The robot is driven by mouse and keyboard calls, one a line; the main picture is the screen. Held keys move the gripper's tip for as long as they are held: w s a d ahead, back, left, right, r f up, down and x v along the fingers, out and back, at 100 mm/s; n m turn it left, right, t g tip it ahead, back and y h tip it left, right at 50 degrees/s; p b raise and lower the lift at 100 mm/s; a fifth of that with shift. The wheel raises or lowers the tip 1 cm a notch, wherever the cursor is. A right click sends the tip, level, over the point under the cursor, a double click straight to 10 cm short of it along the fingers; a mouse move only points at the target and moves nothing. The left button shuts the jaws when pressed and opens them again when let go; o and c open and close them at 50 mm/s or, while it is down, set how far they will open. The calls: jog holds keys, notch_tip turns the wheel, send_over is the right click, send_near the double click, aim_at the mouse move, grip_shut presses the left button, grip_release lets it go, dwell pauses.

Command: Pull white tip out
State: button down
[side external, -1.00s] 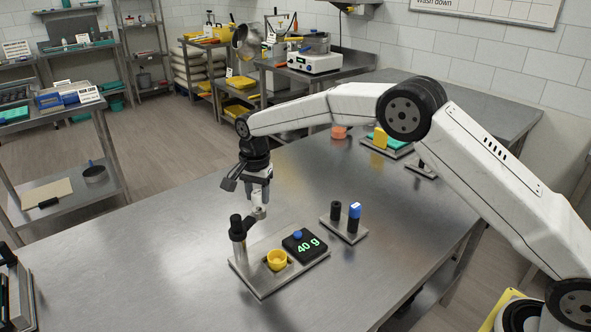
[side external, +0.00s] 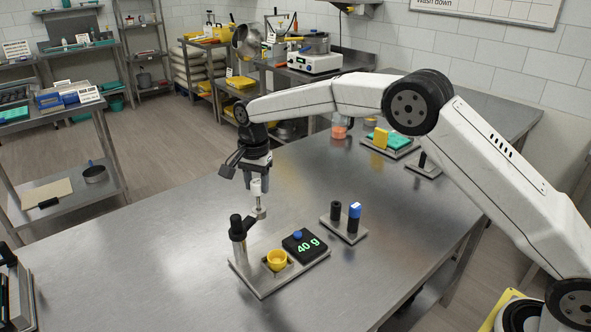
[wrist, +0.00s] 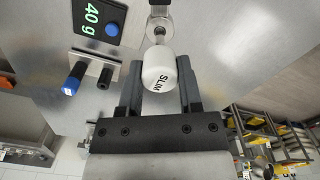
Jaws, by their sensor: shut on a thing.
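The white tip (wrist: 160,74), marked SLIM, is between the two dark fingers of my gripper (wrist: 159,64) in the wrist view. In the side view my gripper (side external: 257,172) is shut on the white tip (side external: 257,187) and holds it upright above the depositor's metal nozzle holder (side external: 260,213). A thin grey stem shows between the white body and the holder. I cannot tell whether its lower end is still inside the holder. The holder sits on an arm from the depositor's dark-topped post (side external: 237,228).
The depositor base holds a yellow cup (side external: 277,260) and a black display (side external: 304,243) reading 40 g with a blue button. A small stand (side external: 337,231) to the right carries a black piece and a blue-topped piece (side external: 354,216).

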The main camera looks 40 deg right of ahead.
jog(key=shift+r, duration=0.75)
jog(key=shift+r, duration=0.15)
jog(key=shift+r, duration=2.35)
jog(key=c, duration=0.8)
grip_release()
grip_shut()
